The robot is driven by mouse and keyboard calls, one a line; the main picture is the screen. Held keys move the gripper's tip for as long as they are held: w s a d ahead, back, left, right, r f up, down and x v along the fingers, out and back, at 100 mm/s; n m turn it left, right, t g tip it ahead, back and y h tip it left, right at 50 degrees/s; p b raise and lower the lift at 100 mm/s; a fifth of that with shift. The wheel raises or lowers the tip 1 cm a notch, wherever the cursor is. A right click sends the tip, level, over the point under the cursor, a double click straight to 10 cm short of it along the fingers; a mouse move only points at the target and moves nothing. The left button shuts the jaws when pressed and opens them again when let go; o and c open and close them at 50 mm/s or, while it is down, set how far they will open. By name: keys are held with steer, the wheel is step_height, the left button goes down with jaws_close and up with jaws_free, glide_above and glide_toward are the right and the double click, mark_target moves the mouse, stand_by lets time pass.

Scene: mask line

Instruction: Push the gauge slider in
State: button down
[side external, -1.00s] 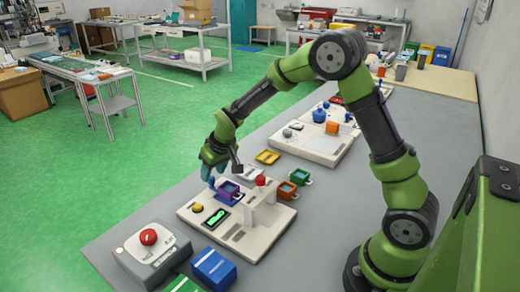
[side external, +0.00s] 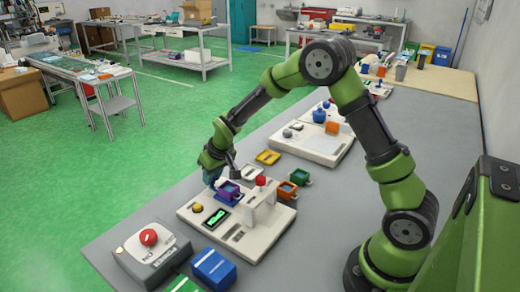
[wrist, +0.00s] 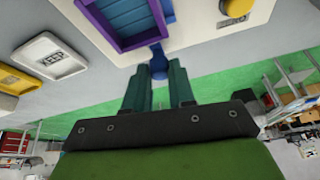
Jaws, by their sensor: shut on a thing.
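A white fixture board (side external: 262,232) lies on the grey table in the side view. A purple-rimmed tray (side external: 229,192) with a blue inside sits near its far edge; it also shows at the top of the wrist view (wrist: 125,38). A blue knob on a short stem (wrist: 158,56), which looks like the slider's handle, sticks out from beside this tray. My gripper (side external: 211,178) is low at the board's far edge. In the wrist view its teal fingers (wrist: 160,74) are closed around the knob, hiding part of it. The slider's track is not visible.
A white upright block with a red ball (side external: 261,181), a yellow button (side external: 197,207) and a green-lit display (side external: 216,218) are on the board. A yellow tray (side external: 267,157) and a white KEEP tray (wrist: 51,56) lie close by. A red-button box (side external: 148,240) stands in front.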

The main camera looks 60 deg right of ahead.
mark_target(231, 188)
steer(key=shift+s, duration=0.1)
steer(key=s, duration=0.7)
steer(key=shift+s, duration=0.2)
steer(key=shift+a, duration=0.1)
steer(key=c, duration=1)
jaws_free()
steer(key=v, duration=1.7)
steer(key=shift+w, duration=0.1)
